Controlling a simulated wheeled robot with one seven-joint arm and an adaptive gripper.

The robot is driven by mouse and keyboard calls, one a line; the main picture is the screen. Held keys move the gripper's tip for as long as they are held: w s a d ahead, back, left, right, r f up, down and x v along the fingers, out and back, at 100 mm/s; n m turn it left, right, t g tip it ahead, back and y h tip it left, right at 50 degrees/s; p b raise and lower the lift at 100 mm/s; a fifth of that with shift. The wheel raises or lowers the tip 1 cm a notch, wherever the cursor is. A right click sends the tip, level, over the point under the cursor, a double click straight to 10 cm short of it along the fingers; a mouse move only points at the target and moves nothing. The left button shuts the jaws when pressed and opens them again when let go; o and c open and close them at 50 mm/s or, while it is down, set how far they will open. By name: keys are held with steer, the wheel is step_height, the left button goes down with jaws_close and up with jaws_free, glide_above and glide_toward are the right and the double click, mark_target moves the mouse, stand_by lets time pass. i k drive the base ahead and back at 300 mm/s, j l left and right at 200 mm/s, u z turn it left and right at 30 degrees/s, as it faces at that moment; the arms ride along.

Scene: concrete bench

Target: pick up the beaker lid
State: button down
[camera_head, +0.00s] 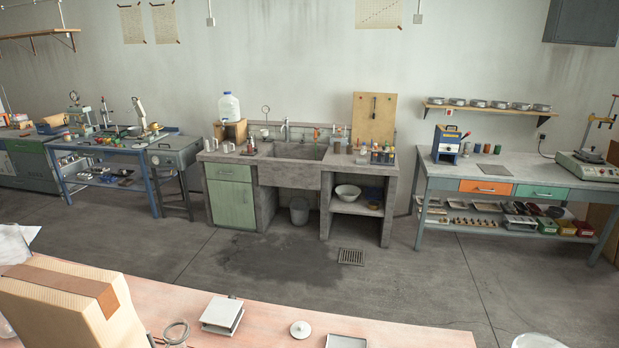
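A small round pale disc with a knob in its middle, which looks like the beaker lid (300,329), lies flat on the pinkish table (400,332) in the foreground, near the bottom edge of the picture. A clear glass rim, perhaps a beaker (177,332), stands to its left and is partly cut off by the bottom edge. My gripper is not in view, and nothing is seen touching the lid.
A large cardboard box (70,305) fills the table's left end. Behind lie open floor, a concrete sink bench (265,170) and workbenches.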

mark_target(300, 330)
steer(key=j+z, duration=0.4)
steer(key=j, duration=0.5)
steer(key=j+z, duration=0.35)
steer(key=j, duration=0.5)
steer(key=k, duration=0.05)
